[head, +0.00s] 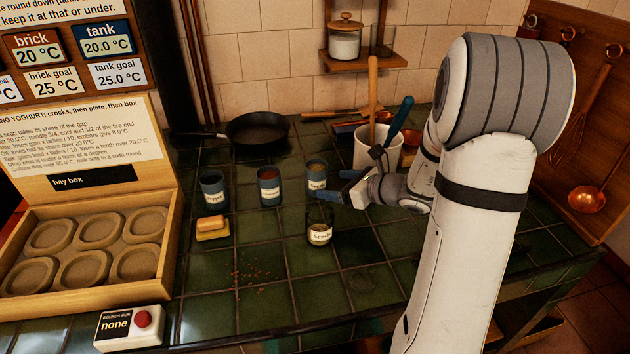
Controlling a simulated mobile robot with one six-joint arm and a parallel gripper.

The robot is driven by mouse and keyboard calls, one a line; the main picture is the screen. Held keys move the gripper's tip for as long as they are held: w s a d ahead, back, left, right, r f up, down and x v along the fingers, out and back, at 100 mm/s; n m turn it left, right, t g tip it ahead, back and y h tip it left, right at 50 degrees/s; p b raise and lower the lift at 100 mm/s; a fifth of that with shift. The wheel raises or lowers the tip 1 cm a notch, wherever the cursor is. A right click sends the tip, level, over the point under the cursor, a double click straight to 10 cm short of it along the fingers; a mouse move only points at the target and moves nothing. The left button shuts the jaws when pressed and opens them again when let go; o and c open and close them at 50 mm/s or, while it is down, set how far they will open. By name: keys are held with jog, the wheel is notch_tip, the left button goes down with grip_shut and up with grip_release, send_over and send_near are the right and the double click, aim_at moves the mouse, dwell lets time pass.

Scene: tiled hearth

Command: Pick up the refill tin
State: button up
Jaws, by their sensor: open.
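Three dark blue tins with pale labels stand upright in a row on the green tiled counter: a left tin (213,190), a middle tin (269,187) and a right tin (316,179). The labels are too small to read surely, so I cannot tell which is the refill tin. My gripper (342,187) is open and low over the counter, just right of the right tin, pointing left. I cannot tell whether it touches that tin. Its fingers are small and partly hidden.
A labelled glass jar (319,232) stands in front of the right tin. A yellow block (211,224) lies left, near scattered crumbs (256,272). A black pan (257,131) and a white crock (366,155) of utensils stand behind. The hay box (152,290) fills the left.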

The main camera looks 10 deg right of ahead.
aim_at(325, 182)
jog(key=shift+x, duration=2.8)
jog(key=c, duration=1.2)
jog(key=shift+o, duration=0.2)
jog(key=shift+r, duration=0.1)
notch_tip(325, 182, up, 28)
jog(key=p, duration=0.5)
